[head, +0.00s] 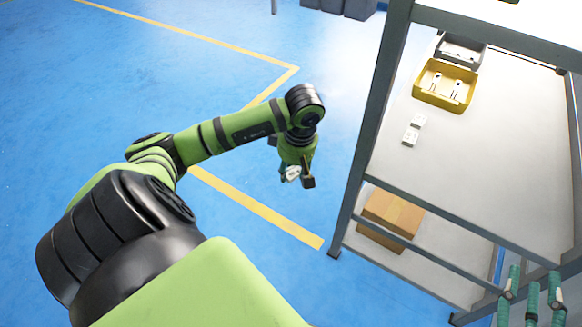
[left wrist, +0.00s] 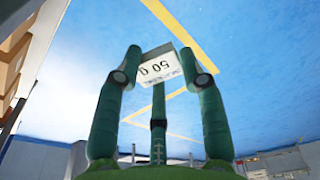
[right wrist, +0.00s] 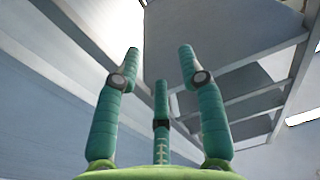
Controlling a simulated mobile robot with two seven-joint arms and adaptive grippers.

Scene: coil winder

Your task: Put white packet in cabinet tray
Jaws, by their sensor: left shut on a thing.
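A white packet (left wrist: 166,68) marked "50 g" is held between the fingertips of my left gripper (left wrist: 160,75). In the head view the packet (head: 292,174) is small at the tips of the left gripper (head: 297,177), out over the blue floor and left of the shelf rack. A yellow tray (head: 430,97) stands on the rack's shelf with white items inside. Two more white packets (head: 419,120) (head: 410,137) lie on the shelf in front of it. My right gripper (right wrist: 157,62) is open and empty; its fingers (head: 530,295) show at the head view's lower right.
A grey bin (head: 459,51) stands behind the yellow tray. The rack's grey post (head: 372,125) stands between the left gripper and the shelf. A cardboard box (head: 395,211) sits on the lower shelf. The upper shelf (head: 480,165) is bare toward the front right.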

